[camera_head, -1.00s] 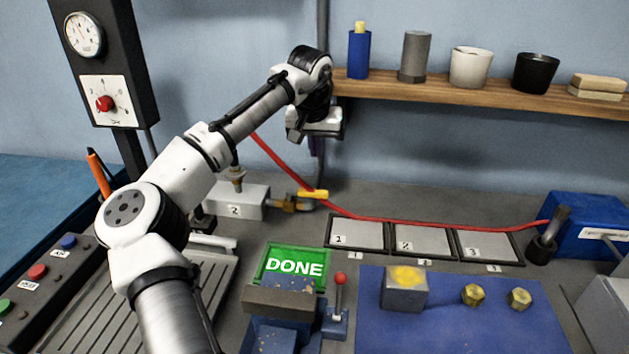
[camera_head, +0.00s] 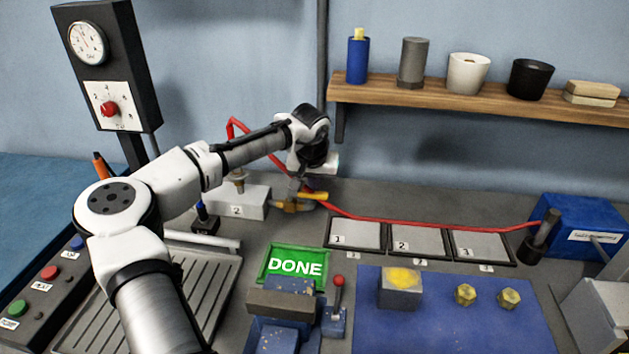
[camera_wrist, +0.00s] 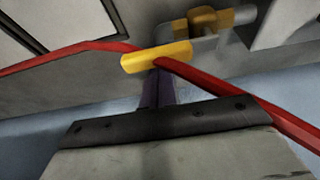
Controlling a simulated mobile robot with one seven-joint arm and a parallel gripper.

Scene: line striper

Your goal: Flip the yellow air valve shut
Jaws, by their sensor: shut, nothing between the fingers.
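The gripper partly hides the valve in the head view.
A red hose (camera_head: 400,224) runs right from the valve along the bench and passes close by my fingers. A grey block (camera_head: 238,203) stands left of the valve. Numbered trays (camera_head: 355,234) and a green DONE sign (camera_head: 294,265) lie in front.

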